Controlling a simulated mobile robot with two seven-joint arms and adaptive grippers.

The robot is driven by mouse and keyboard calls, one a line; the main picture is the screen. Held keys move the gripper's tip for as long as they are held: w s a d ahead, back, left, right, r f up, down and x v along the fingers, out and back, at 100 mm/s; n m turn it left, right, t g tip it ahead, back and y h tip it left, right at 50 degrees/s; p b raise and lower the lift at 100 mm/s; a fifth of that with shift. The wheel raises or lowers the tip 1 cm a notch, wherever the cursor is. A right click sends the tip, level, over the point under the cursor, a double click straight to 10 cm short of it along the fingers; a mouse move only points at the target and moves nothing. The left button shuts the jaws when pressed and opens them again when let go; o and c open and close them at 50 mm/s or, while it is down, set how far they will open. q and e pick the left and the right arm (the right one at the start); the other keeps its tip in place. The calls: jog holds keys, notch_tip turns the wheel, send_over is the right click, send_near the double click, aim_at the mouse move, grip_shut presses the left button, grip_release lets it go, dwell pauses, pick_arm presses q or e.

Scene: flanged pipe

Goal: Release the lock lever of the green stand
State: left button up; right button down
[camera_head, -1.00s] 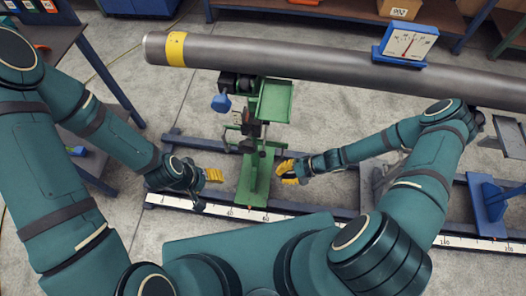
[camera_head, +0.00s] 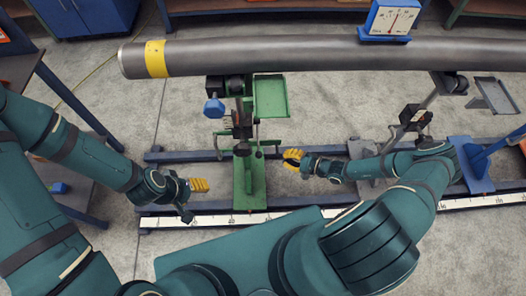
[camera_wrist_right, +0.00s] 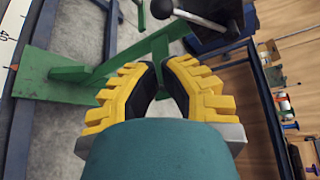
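The green stand (camera_head: 249,180) stands on the floor rails under the pipe in the head view. A green tray and a blue knob (camera_head: 213,107) are at its top. In the right wrist view its green frame (camera_wrist_right: 60,75) fills the left. A grey lever with a black ball knob (camera_wrist_right: 162,9) shows at the top, beyond my fingertips and apart from them.
The long grey pipe (camera_head: 260,58) with a yellow band crosses above the stand. A blue-framed dial gauge (camera_head: 391,18) sits on it. A blue stand (camera_head: 472,165) is at the right. Rails and a white ruler strip (camera_head: 400,208) run along the floor.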

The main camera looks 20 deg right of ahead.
aim_at(258, 139)
jog(key=b+x, duration=0.2)
jog(key=x, duration=0.8)
dwell(0.4)
jog(key=shift+s+a+r+m+g+p, duration=0.15)
jog(key=shift+s+r+m+g+p, duration=0.2)
jog(key=shift+p, duration=0.45)
jog(key=shift+r, duration=0.1)
